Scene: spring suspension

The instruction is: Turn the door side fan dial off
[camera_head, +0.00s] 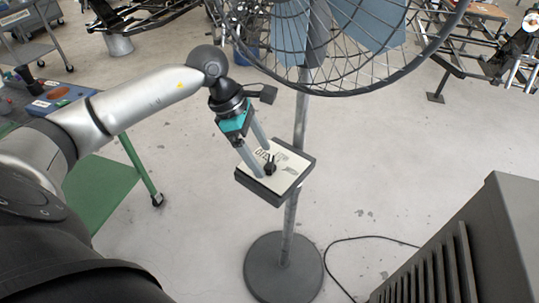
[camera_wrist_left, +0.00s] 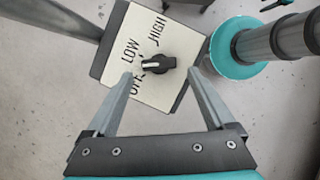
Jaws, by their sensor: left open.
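The fan dial is a black knob (camera_head: 270,168) on a pale control plate (camera_head: 285,172) on the fan's stand. In the left wrist view the knob (camera_wrist_left: 158,65) has a white mark pointing left, between the printed LOW and OFF. The plate (camera_wrist_left: 112,68) also reads HIGH. My left gripper (camera_head: 264,161) is open, with its two grey fingers reaching over the plate. In the left wrist view the fingertips (camera_wrist_left: 162,76) are on either side of the knob, with gaps on both sides. I cannot tell their exact height above the plate. My right gripper is not in view.
The large caged fan (camera_head: 335,40) is above the plate on a grey pole (camera_head: 300,122). Its round base (camera_head: 283,270) stands on the floor, with a black cable (camera_head: 350,238) nearby. A slatted grey box (camera_head: 470,230) is at lower right. A green-legged cart (camera_head: 100,185) is left.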

